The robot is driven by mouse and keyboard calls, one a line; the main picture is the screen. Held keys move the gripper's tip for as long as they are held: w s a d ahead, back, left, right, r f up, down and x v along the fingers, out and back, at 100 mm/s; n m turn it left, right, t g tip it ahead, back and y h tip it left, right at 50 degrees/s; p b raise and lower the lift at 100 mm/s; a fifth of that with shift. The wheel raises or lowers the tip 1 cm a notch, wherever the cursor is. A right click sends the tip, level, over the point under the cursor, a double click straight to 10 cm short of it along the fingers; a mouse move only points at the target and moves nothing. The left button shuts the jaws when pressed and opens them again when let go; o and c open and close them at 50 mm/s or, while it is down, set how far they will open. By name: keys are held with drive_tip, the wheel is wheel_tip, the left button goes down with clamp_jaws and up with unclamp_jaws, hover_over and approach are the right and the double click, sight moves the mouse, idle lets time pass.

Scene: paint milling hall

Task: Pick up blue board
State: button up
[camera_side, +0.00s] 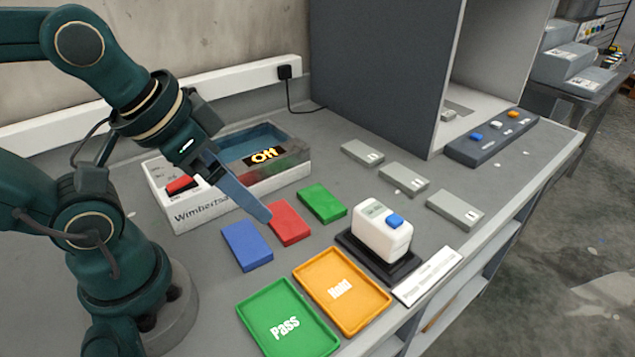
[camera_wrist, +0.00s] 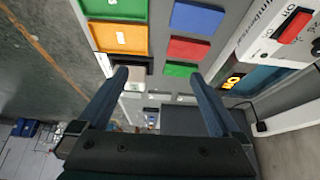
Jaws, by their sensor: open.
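The blue board (camera_side: 247,245) lies flat on the grey bench, left of the red board (camera_side: 289,222). It also shows in the wrist view (camera_wrist: 197,18), at the top, beyond the red board (camera_wrist: 188,49). A green board (camera_side: 322,203) lies on the other side of the red one. My gripper (camera_side: 262,214) is above the bench close to the red and blue boards in the side view, and it holds nothing. In the wrist view its two fingers (camera_wrist: 162,75) stand wide apart, with no board between them.
A green "Pass" tray (camera_side: 308,346) and an orange "Hold" tray (camera_side: 318,308) lie in front of the boards. A white device (camera_side: 381,232) stands on a black base to the right. A white box (camera_side: 186,210) with a red switch stands behind. Grey blocks (camera_side: 404,178) lie farther right.

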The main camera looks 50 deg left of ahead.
drive_tip(key=m+g+y, duration=0.4)
drive_tip(key=m+g, duration=0.1)
drive_tip(key=m, duration=1.4)
hover_over(247, 241)
drive_tip(key=d, duration=0.2)
wheel_tip(247, 241, down, 10)
drive_tip(key=shift+d+r, duration=0.1)
drive_tip(key=shift+d, duration=0.05)
drive_tip(key=shift+s+d+f+y, duration=0.15)
drive_tip(key=shift+f+y, duration=0.15)
drive_tip(key=shift+f, duration=0.2)
drive_tip(key=shift+x, duration=2.45)
drive_tip(key=c, duration=1.4)
